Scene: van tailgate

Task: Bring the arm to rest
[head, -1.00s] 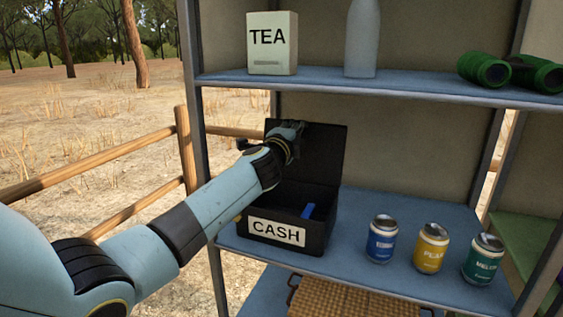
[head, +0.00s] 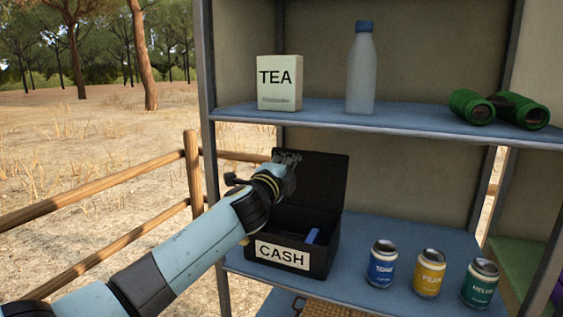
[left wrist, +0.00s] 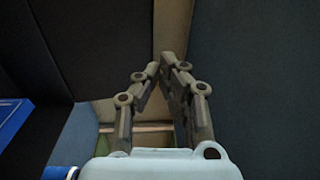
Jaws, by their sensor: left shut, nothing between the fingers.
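My left arm comes in from the left in the head view. Its gripper (head: 287,158) is at the upper left edge of the black cash box's raised lid. In the left wrist view the gripper's fingers (left wrist: 165,68) come together, shut with nothing between them. The cash box (head: 325,262) stands open on the middle shelf, with a white CASH label on its front. A blue item (head: 312,236) lies inside it; it also seems to show at the left of the wrist view (left wrist: 12,118). My arm hides part of the box's left side. My right gripper is not in view.
Several cans stand right of the box, including a blue can (head: 382,264), a yellow can (head: 429,273) and a green can (head: 479,284). The upper shelf (head: 330,118) holds a TEA box (head: 279,84), a bottle (head: 361,72) and green binoculars (head: 500,108). A wooden fence (head: 110,182) is at left.

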